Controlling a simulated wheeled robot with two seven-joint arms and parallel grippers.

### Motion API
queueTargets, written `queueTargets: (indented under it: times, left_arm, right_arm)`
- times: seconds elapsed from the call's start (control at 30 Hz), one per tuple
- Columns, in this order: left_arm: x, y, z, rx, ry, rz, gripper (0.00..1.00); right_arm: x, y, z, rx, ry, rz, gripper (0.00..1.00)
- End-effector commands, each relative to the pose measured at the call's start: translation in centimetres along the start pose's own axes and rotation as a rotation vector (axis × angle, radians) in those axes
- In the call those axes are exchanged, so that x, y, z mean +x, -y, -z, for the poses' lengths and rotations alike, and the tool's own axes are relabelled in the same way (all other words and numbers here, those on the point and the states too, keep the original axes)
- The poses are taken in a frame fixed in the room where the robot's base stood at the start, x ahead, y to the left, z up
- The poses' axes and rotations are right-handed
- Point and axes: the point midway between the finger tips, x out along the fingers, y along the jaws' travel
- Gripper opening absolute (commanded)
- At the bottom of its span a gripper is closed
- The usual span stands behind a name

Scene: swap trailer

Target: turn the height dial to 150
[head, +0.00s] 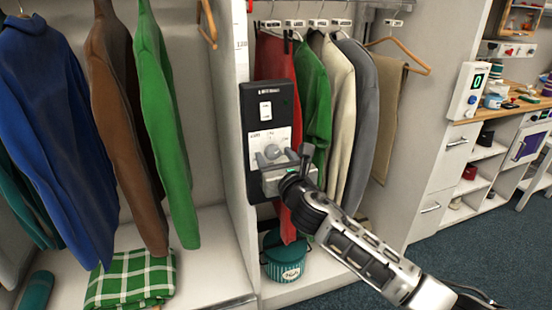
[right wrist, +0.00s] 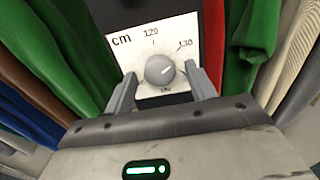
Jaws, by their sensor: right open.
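The height dial (right wrist: 160,70) is a round grey knob on a white plate (right wrist: 133,53) marked cm, 120 and 130, with a small label below the knob that I cannot read surely. A pale mark on the knob points to its upper right, roughly towards 130. In the head view the dial (head: 272,151) sits low on a black wall panel (head: 257,98). My right gripper (head: 284,157) is open in front of the plate. In the right wrist view its fingers (right wrist: 161,88) stand on either side of the knob, apart from it. My left gripper is out of view.
The panel is on the edge of a white divider (head: 238,60). A red garment (head: 273,62) and a green shirt (head: 313,90) hang close on its right. A teal tin (head: 286,258) stands below. A second device with a green display (head: 466,92) is at the right.

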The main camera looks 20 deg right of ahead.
Motion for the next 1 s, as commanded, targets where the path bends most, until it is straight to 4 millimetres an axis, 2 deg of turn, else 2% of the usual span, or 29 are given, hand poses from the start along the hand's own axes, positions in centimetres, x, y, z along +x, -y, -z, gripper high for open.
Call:
queueTargets:
  times: [0.13, 0.3, 0.67, 1.0]
  left_arm:
    - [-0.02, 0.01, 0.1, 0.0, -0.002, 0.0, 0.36]
    - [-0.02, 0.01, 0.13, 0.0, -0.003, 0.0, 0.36]
    - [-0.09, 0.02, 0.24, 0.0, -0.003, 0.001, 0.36]
    - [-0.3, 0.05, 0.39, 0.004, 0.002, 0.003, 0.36]
  right_arm:
    - [-0.02, 0.0, 0.01, 0.0, 0.0, 0.0, 0.56]
    - [-0.04, 0.01, 0.03, 0.0, -0.001, 0.0, 0.11]
    - [-0.06, 0.0, 0.05, 0.039, -0.002, 0.001, 0.11]
    - [-0.06, -0.05, 0.05, 0.263, -0.003, 0.001, 0.11]
